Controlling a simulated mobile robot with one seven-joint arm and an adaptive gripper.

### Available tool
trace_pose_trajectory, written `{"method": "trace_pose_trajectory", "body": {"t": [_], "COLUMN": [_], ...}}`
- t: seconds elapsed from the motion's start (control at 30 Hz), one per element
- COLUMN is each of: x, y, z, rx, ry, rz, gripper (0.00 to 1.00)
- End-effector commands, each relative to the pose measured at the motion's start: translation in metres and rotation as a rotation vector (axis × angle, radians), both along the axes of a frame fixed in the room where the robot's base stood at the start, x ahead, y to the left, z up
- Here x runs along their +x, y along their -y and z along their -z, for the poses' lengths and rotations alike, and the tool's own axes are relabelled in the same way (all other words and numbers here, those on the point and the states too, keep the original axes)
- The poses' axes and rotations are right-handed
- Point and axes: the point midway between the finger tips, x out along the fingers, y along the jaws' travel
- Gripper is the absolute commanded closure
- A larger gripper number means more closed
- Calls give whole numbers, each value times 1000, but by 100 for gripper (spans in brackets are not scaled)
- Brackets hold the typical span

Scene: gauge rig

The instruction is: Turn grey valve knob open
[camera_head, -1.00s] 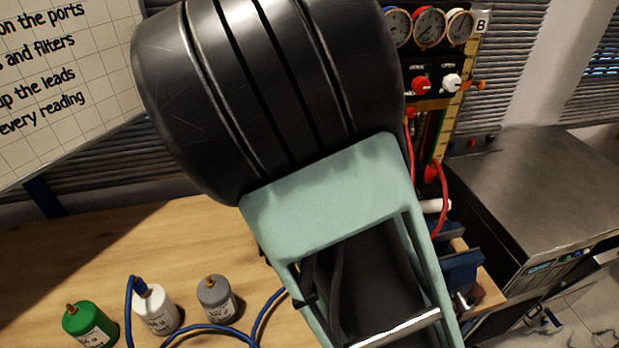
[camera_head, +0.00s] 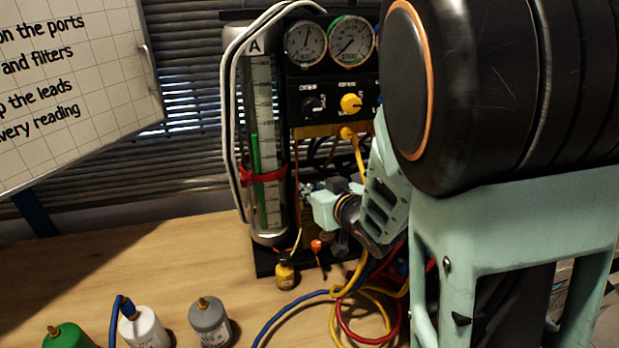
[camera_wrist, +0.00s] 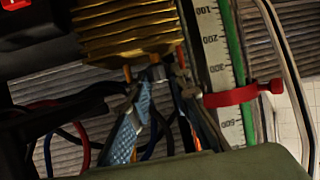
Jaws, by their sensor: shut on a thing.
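On unit A's black panel in the head view, a dark grey knob (camera_head: 314,104) sits left of a yellow knob (camera_head: 351,103), both under lettering. A brass block (camera_head: 318,130) runs below them; it fills the top of the wrist view (camera_wrist: 128,32). My gripper (camera_head: 314,190) is low in front of the rig, below the block and partly hidden by its own body. In the wrist view my gripper (camera_wrist: 157,76) has its blue-patterned fingers closed together at the tips, on a small grey part (camera_wrist: 156,72) just under the block. I cannot tell whether this part is a knob.
A scaled tube (camera_head: 263,130) with a red clamp (camera_head: 262,176) stands at the left of the unit, with pale hoses beside it. Green, white and grey bottles stand lower left.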

Motion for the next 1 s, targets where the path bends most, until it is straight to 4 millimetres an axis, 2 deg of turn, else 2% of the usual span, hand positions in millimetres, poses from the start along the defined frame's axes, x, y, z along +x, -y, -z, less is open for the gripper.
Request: {"method": "trace_pose_trajectory", "body": {"t": [0.23,0.27,0.4,0.43,0.77,1.0], "x": [1,1,0,0,0,1], "y": [0,0,0,0,0,0], "z": [-1,-1,-1,-1,-3,-27], "rx": [0,0,1,1,1,5], "ry": [2,2,2,2,1,7], "rz": [-1,-1,0,0,0,1], "gripper": [100,81,65,64,64,64]}}
